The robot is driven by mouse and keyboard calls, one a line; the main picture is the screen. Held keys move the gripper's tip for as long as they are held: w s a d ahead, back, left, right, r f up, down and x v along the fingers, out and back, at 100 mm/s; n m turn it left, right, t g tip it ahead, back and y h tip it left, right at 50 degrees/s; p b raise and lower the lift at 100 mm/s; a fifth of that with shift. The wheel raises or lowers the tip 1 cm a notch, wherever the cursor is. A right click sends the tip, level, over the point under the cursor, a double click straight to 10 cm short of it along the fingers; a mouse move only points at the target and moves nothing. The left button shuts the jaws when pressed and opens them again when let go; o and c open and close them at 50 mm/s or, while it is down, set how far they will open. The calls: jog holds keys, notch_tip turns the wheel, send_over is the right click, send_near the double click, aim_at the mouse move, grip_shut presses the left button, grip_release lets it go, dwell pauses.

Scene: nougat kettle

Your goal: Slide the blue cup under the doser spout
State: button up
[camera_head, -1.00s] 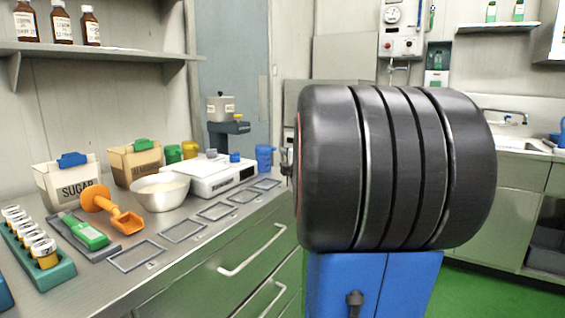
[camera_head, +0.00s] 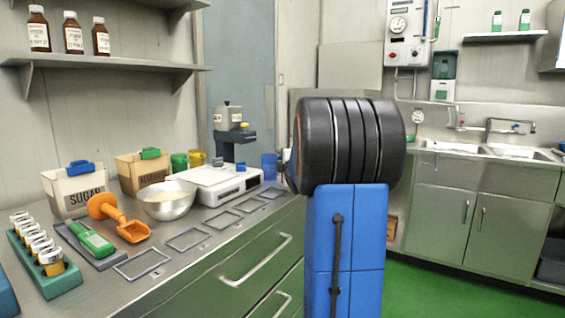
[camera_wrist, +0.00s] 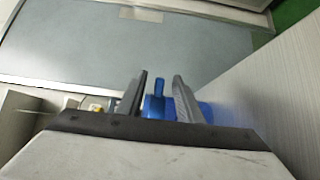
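The blue cup (camera_head: 268,166) stands at the far end of the steel counter, right of the white scale. In the wrist view, the blue cup's handle (camera_wrist: 158,88) stands upright between the two fingers of my gripper (camera_wrist: 158,98). The fingers are open, with a gap on each side of the handle. They hide part of the cup body. In the head view my arm hides most of the gripper.
The white scale (camera_head: 215,186) and a metal bowl (camera_head: 168,204) stand left of the cup. Empty outlined frames (camera_head: 187,239) line the counter's front edge. A grey door (camera_wrist: 150,45) fills the wrist view's top.

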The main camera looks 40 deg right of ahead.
jog(key=shift+w+d, duration=0.1)
jog(key=shift+w, duration=0.05)
jog(key=shift+c, duration=0.4)
grip_shut()
jog(key=shift+w, duration=0.3)
jog(key=shift+w+a, duration=0.3)
jog(key=shift+w, duration=0.05)
jog(key=shift+w+a, duration=0.1)
jog(key=shift+w, duration=0.2)
jog(key=shift+w+a, duration=0.25)
jog(key=shift+w, duration=0.4)
jog(key=shift+w+a, duration=0.1)
jog(key=shift+w, duration=0.25)
jog(key=shift+w+a, duration=0.15)
jog(key=shift+w, duration=0.15)
